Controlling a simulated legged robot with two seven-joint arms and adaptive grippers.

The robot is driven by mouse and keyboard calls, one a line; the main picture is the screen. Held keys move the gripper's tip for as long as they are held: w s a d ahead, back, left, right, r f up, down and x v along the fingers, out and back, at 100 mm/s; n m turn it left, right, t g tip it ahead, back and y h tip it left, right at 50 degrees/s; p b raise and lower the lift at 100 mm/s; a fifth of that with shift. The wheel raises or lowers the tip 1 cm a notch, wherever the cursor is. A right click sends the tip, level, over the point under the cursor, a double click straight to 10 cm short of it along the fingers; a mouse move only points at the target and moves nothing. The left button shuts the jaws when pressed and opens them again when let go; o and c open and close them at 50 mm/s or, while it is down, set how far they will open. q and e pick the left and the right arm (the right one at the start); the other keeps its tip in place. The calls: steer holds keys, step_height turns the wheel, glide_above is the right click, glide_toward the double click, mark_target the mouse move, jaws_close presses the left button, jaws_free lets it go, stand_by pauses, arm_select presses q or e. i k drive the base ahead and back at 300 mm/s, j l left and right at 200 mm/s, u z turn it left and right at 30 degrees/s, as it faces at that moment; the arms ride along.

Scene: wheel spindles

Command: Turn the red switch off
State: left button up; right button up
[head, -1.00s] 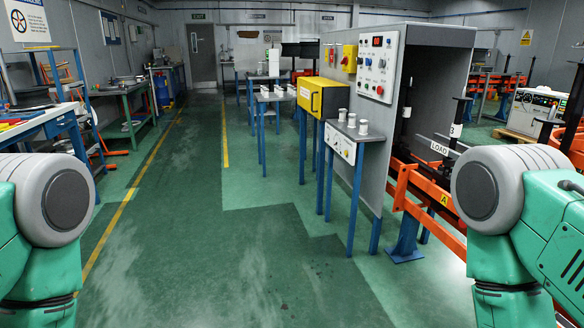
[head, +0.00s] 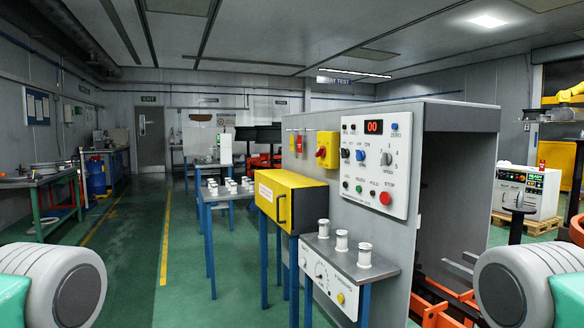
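A yellow switch box (head: 332,150) with a red knob (head: 321,152) is mounted on the grey panel wall, left of the control panel (head: 375,160). Whether the knob is on or off is too small to tell. The control panel has a lit red display (head: 373,127), several knobs and a red stop button (head: 385,198). Only rounded parts of my two arms show at the lower left and lower right corners. Neither of my grippers is in view, and neither arm reaches the switch.
A yellow cabinet (head: 290,198) stands below the switch box. A small bench (head: 330,252) with white spools stands in front of the control panel. Orange rails (head: 440,305) lie at the lower right. The green floor (head: 135,270) on the left is open.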

mark_target(321, 152)
steer(key=i+j+z, duration=0.2)
steer(key=i+z, duration=0.2)
steer(key=i+j+z, duration=0.15)
steer(key=i+z, duration=0.15)
steer(key=z, duration=0.15)
steer(key=i+j+z, duration=0.25)
steer(key=z, duration=0.2)
